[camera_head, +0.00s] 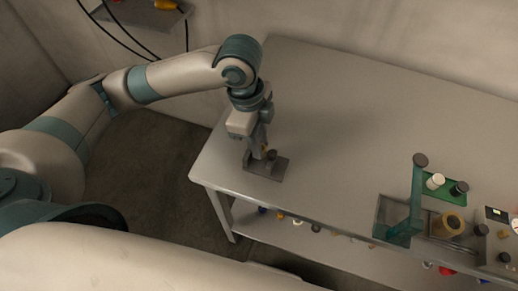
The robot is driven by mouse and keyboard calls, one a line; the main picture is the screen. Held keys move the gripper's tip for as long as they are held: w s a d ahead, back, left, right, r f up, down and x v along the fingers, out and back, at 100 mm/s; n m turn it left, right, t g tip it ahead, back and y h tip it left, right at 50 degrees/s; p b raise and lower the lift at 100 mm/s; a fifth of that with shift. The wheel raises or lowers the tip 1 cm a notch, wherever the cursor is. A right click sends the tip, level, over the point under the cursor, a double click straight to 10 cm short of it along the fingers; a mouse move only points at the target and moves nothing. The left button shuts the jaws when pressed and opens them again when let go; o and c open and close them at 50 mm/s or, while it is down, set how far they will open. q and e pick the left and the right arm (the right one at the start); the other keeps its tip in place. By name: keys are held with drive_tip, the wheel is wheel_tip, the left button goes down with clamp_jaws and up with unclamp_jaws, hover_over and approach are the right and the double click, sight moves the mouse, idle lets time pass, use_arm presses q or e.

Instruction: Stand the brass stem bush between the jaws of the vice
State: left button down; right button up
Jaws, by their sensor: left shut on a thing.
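My left gripper (264,152) reaches down from above at the left end of the table, directly over the small grey vice (265,168). It is shut on a small brass-coloured thing, which looks like the brass stem bush (266,149). The bush is at the vice's jaws, but it is tiny and partly covered by the fingers. I cannot tell whether it touches the vice or stands fully upright. My right gripper is not in view.
The grey table (350,110) is clear across its middle and back. At the right front stand a teal upright stand (416,200), a green tray (446,189) with small knobs, and a tan cylinder (447,224). Several small coloured items lie on the lower shelf (290,232).

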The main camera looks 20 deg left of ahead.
use_arm(q)
drive_tip(key=shift+f, duration=1.9)
drive_tip(key=shift+f, duration=0.1)
drive_tip(key=c, duration=1.6)
unclamp_jaws()
drive_tip(key=r, duration=0.4)
drive_tip(key=a+r, duration=0.1)
drive_tip(key=r, duration=0.3)
drive_tip(key=r+b, duration=0.1)
drive_tip(key=r, duration=0.3)
drive_tip(key=shift+a, duration=0.4)
